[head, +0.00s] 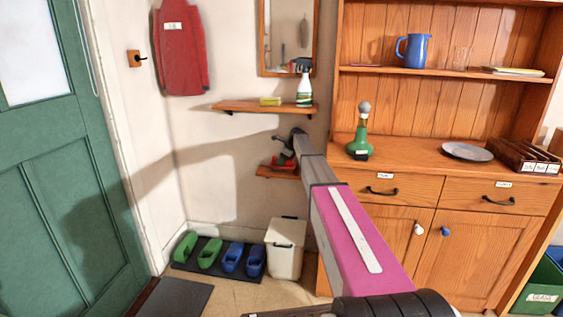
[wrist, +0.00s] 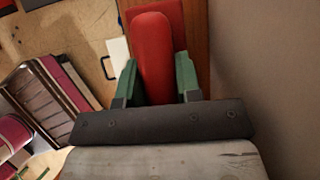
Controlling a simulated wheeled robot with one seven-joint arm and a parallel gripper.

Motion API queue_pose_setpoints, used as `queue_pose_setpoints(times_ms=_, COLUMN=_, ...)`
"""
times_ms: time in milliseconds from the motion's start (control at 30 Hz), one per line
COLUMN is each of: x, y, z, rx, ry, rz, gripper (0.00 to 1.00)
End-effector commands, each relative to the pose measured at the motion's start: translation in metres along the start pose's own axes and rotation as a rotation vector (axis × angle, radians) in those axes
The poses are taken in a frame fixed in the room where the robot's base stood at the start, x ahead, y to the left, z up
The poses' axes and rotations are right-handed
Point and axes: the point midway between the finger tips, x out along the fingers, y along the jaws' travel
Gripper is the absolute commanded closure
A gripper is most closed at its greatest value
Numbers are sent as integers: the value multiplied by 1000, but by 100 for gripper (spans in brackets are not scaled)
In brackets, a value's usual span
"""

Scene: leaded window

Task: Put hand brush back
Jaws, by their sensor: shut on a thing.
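My gripper (head: 284,152) is at the small lower wooden shelf (head: 264,172) on the wall, at the far end of my outstretched arm. In the wrist view my gripper (wrist: 157,78) has its two green fingers shut on a rounded red handle, which I take for the hand brush (wrist: 153,45). In the head view the red of the brush (head: 284,164) shows just above the shelf. A wider, darker red shape (wrist: 176,14) lies behind the handle; I cannot tell whether it is a separate dustpan. I cannot tell whether the brush touches the shelf.
An upper shelf (head: 236,105) with a spray bottle (head: 304,90) and a sponge (head: 270,101) is above my gripper. A wooden dresser (head: 400,187) stands close on the right. A white bin (head: 285,249) and shoes on a dark mat (head: 217,257) are below.

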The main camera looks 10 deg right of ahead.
Motion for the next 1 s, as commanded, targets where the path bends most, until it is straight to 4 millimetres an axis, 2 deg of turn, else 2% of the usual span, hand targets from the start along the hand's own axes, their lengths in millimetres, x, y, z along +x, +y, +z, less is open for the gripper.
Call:
queue_pose_setpoints(times_ms=133, x=2, y=0, z=-1, rx=0, ry=0, rz=0, gripper=87)
queue_pose_setpoints(times_ms=167, x=2, y=0, z=-1, rx=0, ry=0, rz=0, gripper=62)
queue_pose_setpoints(times_ms=200, x=2, y=0, z=-1, rx=0, ry=0, rz=0, gripper=49)
queue_pose_setpoints(times_ms=233, x=2, y=0, z=-1, rx=0, ry=0, rz=0, gripper=43)
queue_pose_setpoints(times_ms=533, x=1, y=0, z=-1, rx=0, ry=0, rz=0, gripper=43)
queue_pose_setpoints(times_ms=667, x=-6, y=0, z=0, rx=0, ry=0, rz=-1, gripper=43)
queue_pose_setpoints(times_ms=867, x=-30, y=1, z=0, rx=0, ry=0, rz=-1, gripper=43)
queue_pose_setpoints(times_ms=1000, x=-54, y=0, z=0, rx=0, ry=0, rz=-3, gripper=43)
